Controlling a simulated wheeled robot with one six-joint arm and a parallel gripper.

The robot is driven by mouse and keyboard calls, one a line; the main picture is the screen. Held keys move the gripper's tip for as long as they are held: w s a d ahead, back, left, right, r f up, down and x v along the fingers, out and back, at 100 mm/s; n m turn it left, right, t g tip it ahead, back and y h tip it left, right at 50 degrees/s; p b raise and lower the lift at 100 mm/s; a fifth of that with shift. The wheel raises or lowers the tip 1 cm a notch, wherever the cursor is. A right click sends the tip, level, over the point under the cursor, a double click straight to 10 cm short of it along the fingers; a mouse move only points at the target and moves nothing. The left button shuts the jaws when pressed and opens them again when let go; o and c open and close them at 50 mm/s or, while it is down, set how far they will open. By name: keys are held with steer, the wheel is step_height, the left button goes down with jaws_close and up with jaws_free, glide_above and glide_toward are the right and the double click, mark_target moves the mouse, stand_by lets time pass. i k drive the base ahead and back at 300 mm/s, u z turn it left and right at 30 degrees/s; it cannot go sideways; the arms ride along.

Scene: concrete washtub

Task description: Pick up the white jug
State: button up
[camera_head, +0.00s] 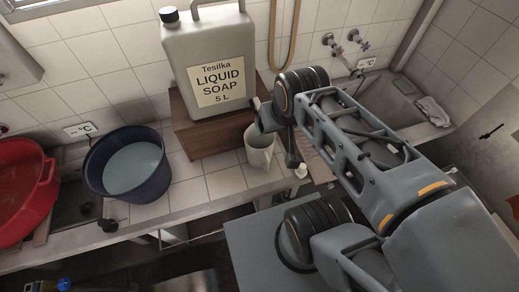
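The white jug (259,150) is a small, pale, open-topped vessel near the front edge of the tiled counter, just right of a brown wooden box. It appears upright. My gripper (277,138) is at the jug's upper right side, and dark parts of it overlap the jug's rim in the picture. The arm hides part of the gripper. I cannot tell whether the fingers touch the jug or how far apart they are.
A large liquid soap canister (211,62) stands on the wooden box (206,134). A dark blue tub of water (128,165) and a red basin (22,190) stand to the left. Taps (345,48) and a concrete sink (385,105) lie right, partly behind my arm.

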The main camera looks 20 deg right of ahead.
mark_target(258, 150)
steer(key=u, duration=0.5)
steer(key=k, duration=0.65)
steer(key=u, duration=0.95)
steer(key=k, duration=0.6)
steer(key=z, duration=0.05)
steer(key=i, duration=0.85)
steer(key=u, duration=0.4)
